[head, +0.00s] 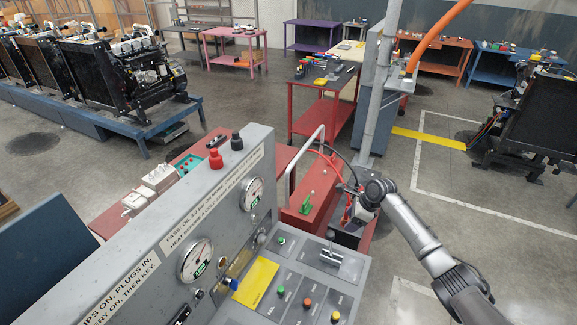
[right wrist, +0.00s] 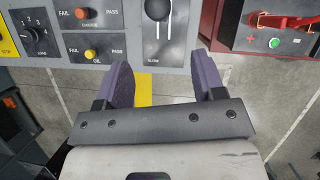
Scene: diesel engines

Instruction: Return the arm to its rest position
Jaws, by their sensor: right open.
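The gripper appears clear of the lever and knobs. My left arm and left gripper are not in view.
The console carries gauges, coloured buttons, a yellow plate (head: 256,283) and red and black posts. A red box (head: 305,207) sits just behind it. A red table (head: 322,110) and engines on a blue stand (head: 130,122) are farther back.

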